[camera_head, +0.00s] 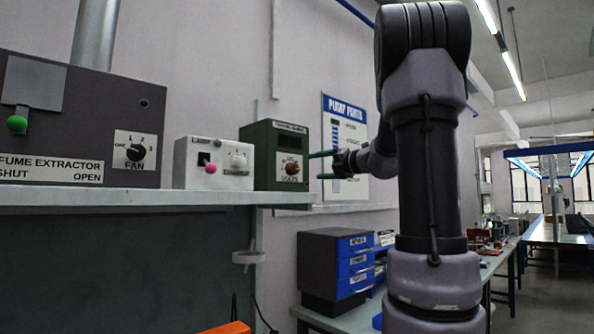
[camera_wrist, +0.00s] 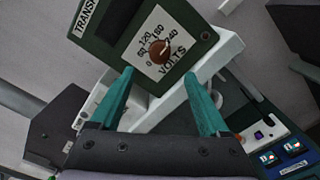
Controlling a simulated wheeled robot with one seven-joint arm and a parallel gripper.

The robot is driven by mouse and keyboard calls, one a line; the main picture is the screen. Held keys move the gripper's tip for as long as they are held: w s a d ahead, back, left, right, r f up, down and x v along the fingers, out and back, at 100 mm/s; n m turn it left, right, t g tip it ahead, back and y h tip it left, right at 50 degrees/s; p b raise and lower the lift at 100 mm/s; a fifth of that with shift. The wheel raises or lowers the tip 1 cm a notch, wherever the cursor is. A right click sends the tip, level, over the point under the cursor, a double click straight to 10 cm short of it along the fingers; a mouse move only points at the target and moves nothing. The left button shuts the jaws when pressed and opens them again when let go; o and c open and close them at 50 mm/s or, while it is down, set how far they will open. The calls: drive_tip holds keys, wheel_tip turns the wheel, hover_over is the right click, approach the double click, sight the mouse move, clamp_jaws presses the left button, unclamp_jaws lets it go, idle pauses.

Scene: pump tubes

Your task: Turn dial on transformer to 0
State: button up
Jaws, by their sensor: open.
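The transformer (camera_head: 262,155) is a dark green box at the right end of the grey shelf. Its brown dial (camera_head: 292,168) sits on a white VOLTS plate on its front face. In the wrist view the dial (camera_wrist: 160,50) lies ahead of the fingertips, with numbers around it including 0 at lower left. My gripper (camera_head: 321,165) is in front of the transformer's face, just right of the dial. Its two teal fingers are apart and empty, also in the wrist view (camera_wrist: 158,73). The fingers do not appear to touch the dial. Which number the dial points to is unclear.
Left of the transformer on the shelf (camera_head: 180,197) stand a white box (camera_head: 213,165) with a pink knob and the grey fume extractor (camera_head: 80,118) with a FAN dial. A blue drawer unit (camera_head: 338,267) stands below. A PUMP PARTS poster (camera_head: 345,118) hangs behind my gripper.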

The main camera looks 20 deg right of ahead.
sight(296, 169)
drive_tip(key=x, duration=1)
drive_tip(key=shift+w+a, duration=0.1)
drive_tip(key=shift+w, duration=0.05)
clamp_jaws()
